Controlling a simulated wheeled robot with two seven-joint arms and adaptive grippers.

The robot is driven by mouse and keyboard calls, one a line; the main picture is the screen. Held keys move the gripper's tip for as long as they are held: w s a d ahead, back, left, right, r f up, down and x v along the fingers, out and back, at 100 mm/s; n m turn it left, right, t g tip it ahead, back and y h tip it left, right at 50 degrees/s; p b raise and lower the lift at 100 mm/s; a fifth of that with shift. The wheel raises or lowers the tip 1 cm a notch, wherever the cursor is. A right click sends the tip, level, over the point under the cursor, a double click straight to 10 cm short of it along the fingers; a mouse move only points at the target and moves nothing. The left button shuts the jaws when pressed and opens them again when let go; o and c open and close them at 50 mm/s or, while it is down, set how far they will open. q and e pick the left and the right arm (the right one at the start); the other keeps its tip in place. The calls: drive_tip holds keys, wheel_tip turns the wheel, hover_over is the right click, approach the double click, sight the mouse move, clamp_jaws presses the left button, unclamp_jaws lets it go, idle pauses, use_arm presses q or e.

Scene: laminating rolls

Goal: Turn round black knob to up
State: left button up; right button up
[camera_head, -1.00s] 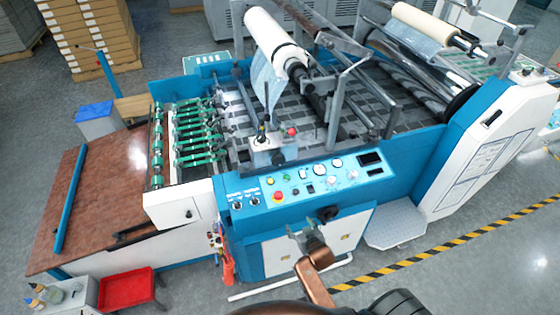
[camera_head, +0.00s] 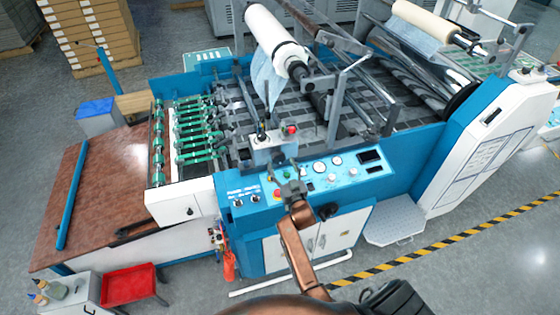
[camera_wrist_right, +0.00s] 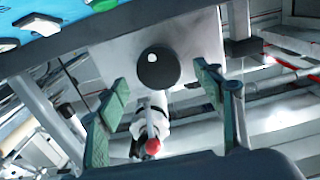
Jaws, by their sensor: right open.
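The round black knob (camera_wrist_right: 158,67) shows in the right wrist view as a dark ball with a bright highlight, in front of a pale plate. My right gripper (camera_head: 291,180) is in front of the blue control panel, below the pale bracket (camera_head: 272,152). In the right wrist view its green fingers are spread, one on each side of the knob, with visible gaps. I cannot tell how deep the knob sits between them. In the head view the knob is small and hard to make out near the bracket. My left gripper is not in view.
A red button (camera_head: 291,129) tops the bracket. The control panel (camera_head: 230,213) carries several dials and buttons.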

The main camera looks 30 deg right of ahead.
sight(279, 158)
drive_tip(key=shift+x, duration=1.45)
drive_tip(key=shift+c, duration=0.3)
drive_tip(key=c, duration=1.1)
drive_tip(key=shift+o, duration=0.2)
